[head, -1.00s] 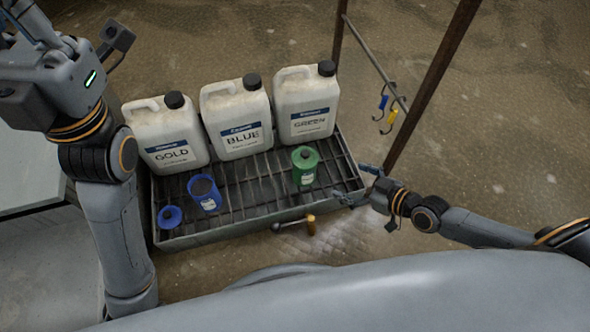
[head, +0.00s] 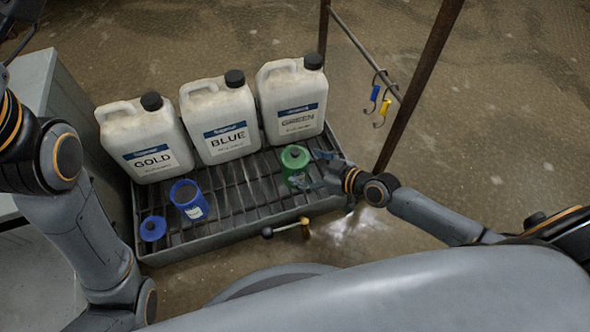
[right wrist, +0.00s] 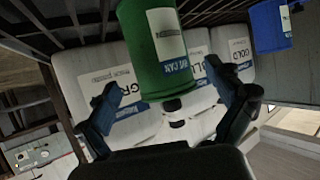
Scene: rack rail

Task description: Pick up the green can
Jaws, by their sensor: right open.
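The green can (head: 294,158) stands on the slatted rack tray (head: 250,190), in front of the white jug labelled GREEN (head: 291,105). My right gripper (head: 308,172) is open at the can's right side in the head view. In the right wrist view the green can (right wrist: 155,45) is in front of my open fingers (right wrist: 162,78), its lower part in line with the gap between them. I cannot tell whether a finger touches it. My left arm comes in at the left, but its gripper is out of the picture.
Jugs labelled GOLD (head: 145,140) and BLUE (head: 220,120) stand along the tray's back. A blue can (head: 189,201) and a blue lid or small round piece (head: 153,228) are at its left. A brown post (head: 420,85) rises right of the tray, near hooks (head: 379,104).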

